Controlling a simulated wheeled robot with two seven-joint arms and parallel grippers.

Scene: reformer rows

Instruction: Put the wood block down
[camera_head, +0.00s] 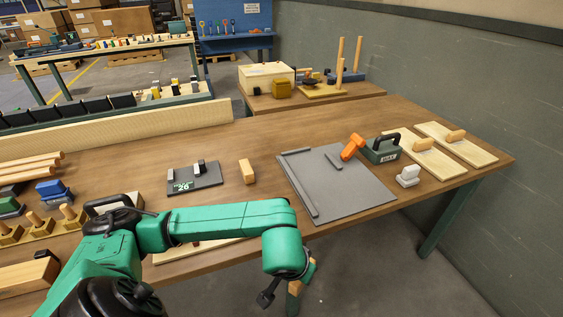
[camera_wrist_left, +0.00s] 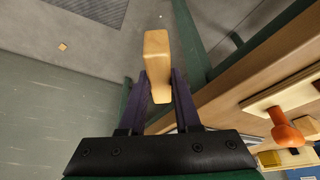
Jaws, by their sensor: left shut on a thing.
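A pale wood block (camera_wrist_left: 157,62) is held between the two dark fingers of my left gripper (camera_wrist_left: 160,85) in the left wrist view. In the head view my left gripper (camera_head: 297,285) hangs past the table's front edge, over the grey floor. Only a small part of the held block (camera_head: 294,287) shows there, the rest hidden by the gripper. Another wood block (camera_head: 247,171) lies on the brown table (camera_head: 270,135). My right gripper is not in view.
A grey mat (camera_head: 340,190) with raised strips lies on the table, an orange tool (camera_head: 352,146) near its far right corner. Right of it are a green box (camera_head: 382,150), a light-grey block (camera_head: 408,176) and two pale boards (camera_head: 458,144). A grey plate (camera_head: 194,179) lies left of the loose block.

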